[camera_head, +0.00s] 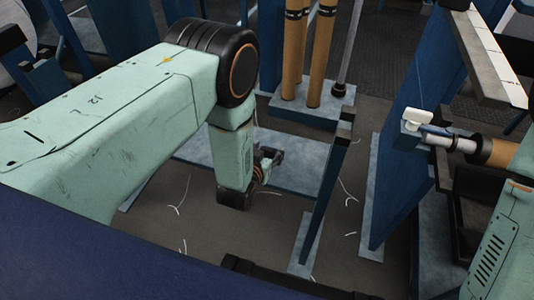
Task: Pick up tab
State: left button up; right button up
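A small white piece (418,117), which may be the tab, sits on a blue bracket at the right, beside a metal rod. I cannot tell for sure that it is the tab. My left gripper (268,160) is small and dark at the end of my mint-green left arm. It hangs low near the middle, well to the left of the white piece and apart from it. Its fingers are too small and partly hidden behind the wrist to tell whether they are open. Part of my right arm shows at the right edge; its gripper is not visible.
Tan rolls (322,55) stand on a blue base at the back. A blue post (333,190) and a tall blue panel (405,150) rise between my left gripper and the right side. White thread scraps (347,190) lie on the dark floor.

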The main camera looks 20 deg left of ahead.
aim_at(266, 149)
pick_arm(q)
jog(key=c, duration=0.8)
jog(key=shift+o, duration=0.2)
notch_tip(266, 149, up, 10)
jog(key=p, duration=0.4)
jog(key=shift+o, duration=1.4)
jog(key=shift+a, duration=0.1)
grip_shut()
